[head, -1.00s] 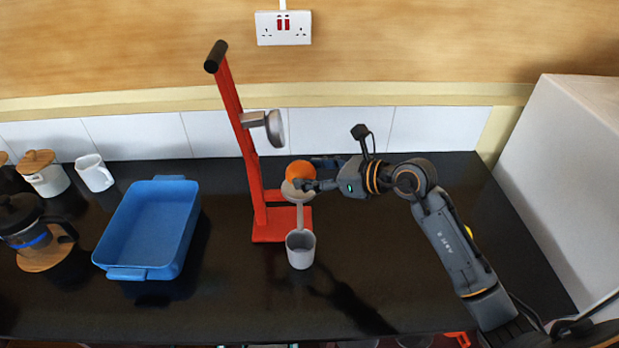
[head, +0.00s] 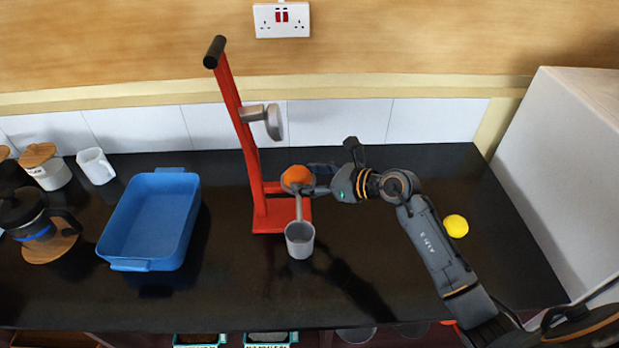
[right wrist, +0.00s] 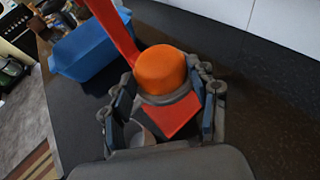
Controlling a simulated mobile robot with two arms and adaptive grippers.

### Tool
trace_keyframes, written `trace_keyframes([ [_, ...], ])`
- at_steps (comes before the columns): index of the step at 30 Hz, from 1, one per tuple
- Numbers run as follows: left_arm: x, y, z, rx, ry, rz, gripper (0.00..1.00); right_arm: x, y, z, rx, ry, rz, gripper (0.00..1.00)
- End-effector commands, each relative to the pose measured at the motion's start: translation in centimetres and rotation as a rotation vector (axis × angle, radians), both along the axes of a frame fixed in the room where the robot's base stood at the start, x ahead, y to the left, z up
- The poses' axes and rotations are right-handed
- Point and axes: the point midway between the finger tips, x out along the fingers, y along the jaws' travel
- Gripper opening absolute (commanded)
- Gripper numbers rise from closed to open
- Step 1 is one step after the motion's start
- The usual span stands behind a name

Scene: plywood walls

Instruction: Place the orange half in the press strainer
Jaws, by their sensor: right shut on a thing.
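The orange half (head: 296,176) is at the strainer of the red press (head: 243,135). My right gripper (head: 312,178) reaches in from the right and is shut on the orange half. In the right wrist view the orange half (right wrist: 161,68) shows between the fingertips, its rounded side up, right above the grey strainer rim (right wrist: 168,98). The fingers hide part of the strainer, so I cannot tell whether the orange is fully seated. My left gripper is not in view.
A grey cup (head: 299,239) stands below the press spout. A yellow round thing (head: 456,226) lies right of my arm.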

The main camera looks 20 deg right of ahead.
Motion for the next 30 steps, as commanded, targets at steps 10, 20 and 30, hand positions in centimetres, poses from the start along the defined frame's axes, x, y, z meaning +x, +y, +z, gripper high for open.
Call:
trace_keyframes([
  [10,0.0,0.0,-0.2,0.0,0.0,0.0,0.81,-0.2,0.0,-0.7,-0.006,0.012,0.002,0.83],
  [20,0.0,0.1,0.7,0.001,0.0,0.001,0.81,-0.1,0.0,0.5,-0.003,0.008,0.002,0.83],
  [30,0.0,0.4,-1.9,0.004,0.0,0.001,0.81,-5.0,-4.2,2.4,-0.01,0.006,0.001,0.83],
])
